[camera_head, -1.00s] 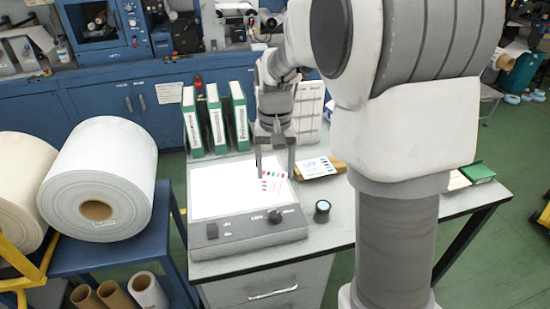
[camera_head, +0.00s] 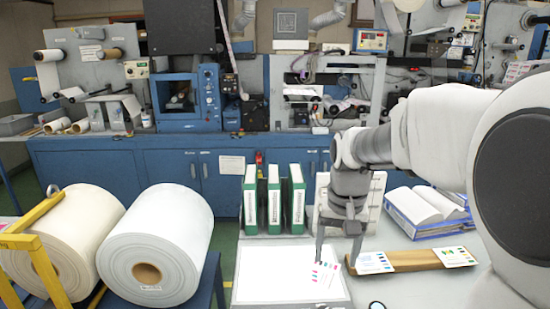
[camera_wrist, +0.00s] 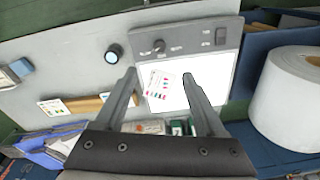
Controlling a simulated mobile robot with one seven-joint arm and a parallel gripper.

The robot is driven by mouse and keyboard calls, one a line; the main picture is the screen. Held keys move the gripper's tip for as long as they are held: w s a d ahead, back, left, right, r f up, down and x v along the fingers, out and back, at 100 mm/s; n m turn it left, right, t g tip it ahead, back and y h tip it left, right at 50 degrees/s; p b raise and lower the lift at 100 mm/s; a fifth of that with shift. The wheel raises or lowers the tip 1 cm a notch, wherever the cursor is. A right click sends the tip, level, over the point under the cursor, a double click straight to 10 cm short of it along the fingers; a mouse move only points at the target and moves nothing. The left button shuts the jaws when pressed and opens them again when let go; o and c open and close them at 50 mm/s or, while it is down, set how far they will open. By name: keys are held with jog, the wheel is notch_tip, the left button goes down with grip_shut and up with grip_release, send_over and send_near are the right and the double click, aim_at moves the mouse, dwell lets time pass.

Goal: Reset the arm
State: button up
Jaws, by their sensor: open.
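My gripper (camera_head: 338,262) is open and points down over the light panel (camera_head: 262,288) on the work table. It also shows in the wrist view (camera_wrist: 160,80), its two fingers spread apart with nothing between them. A small white card with coloured marks (camera_head: 325,275) lies on the lit panel near the fingertips. The card also shows in the wrist view (camera_wrist: 160,84), beyond the fingers. I cannot tell the exact height of the fingertips above the panel.
Green-and-white binders (camera_head: 274,200) stand behind the panel. A wooden board with cards (camera_head: 415,259) and a blue tray of paper (camera_head: 428,212) lie to the right. Large white rolls (camera_head: 160,225) fill the left. A small round dark object (camera_wrist: 113,54) stands beside the panel.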

jog(key=s+r+n+t, duration=0.1)
jog(key=s+r+t, duration=0.1)
jog(key=s, duration=0.7)
jog(key=s+r+n+t, duration=0.1)
jog(key=s+r+t, duration=0.1)
jog(key=s, duration=0.6)
jog(key=shift+s+r+n+t, duration=0.25)
jog(key=shift+s+n+t, duration=0.15)
